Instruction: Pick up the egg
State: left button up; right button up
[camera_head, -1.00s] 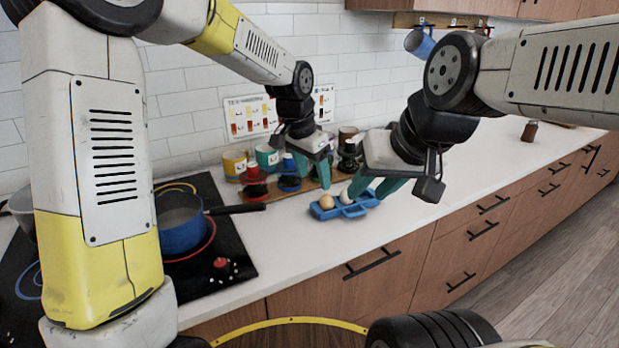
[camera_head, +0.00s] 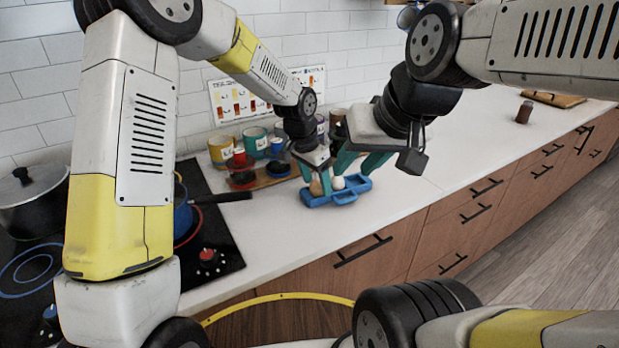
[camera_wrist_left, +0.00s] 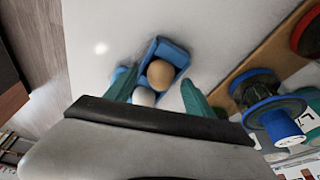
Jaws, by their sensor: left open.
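A brown egg (camera_head: 316,188) and a white egg (camera_head: 338,183) sit side by side in a blue egg tray (camera_head: 345,197) on the white counter. The wrist view also shows the brown egg (camera_wrist_left: 160,73), the white egg (camera_wrist_left: 144,97) and the tray (camera_wrist_left: 171,50). My left gripper (camera_head: 315,178) is open and low over the tray. Its teal fingers stand on either side of the brown egg, which lies between and a little beyond them in the wrist view (camera_wrist_left: 160,88). My right gripper (camera_head: 360,163) is open and empty, just above and right of the tray.
Behind the tray, cups (camera_head: 256,142) and a wooden board (camera_head: 265,181) with small stacked items stand near the wall. A black cooktop (camera_head: 217,235) with a blue pot (camera_head: 182,212) is on the left. The counter (camera_head: 440,165) right of the tray is clear.

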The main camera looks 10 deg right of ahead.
aim_at(315, 186)
pick_arm(q)
jog(key=c, duration=0.9)
jog(key=shift+o, duration=0.2)
jog(key=shift+r, duration=0.1)
jog(key=shift+r, duration=0.5)
jog(key=shift+s+a+r, duration=0.1)
jog(key=shift+s+r, duration=0.2)
jog(key=shift+r, duration=0.35)
jog(key=shift+s+a+r, duration=0.1)
jog(key=shift+s+r, duration=0.15)
jog(key=shift+r, duration=0.35)
jog(key=s+a+r, duration=0.1)
jog(key=s+a, duration=0.2)
jog(key=s, duration=1.1)
jog(key=w+a+r, duration=0.1)
jog(key=a+r, duration=0.2)
jog(key=a, duration=0.9)
jog(key=w+a+r, duration=0.2)
jog(key=a+r, duration=0.2)
jog(key=a, duration=0.8)
jog(key=w+a+r, duration=0.2)
jog(key=a+r, duration=0.2)
jog(key=a, duration=0.8)
jog(key=shift+a+r, duration=0.15)
jog(key=shift+a, duration=0.05)
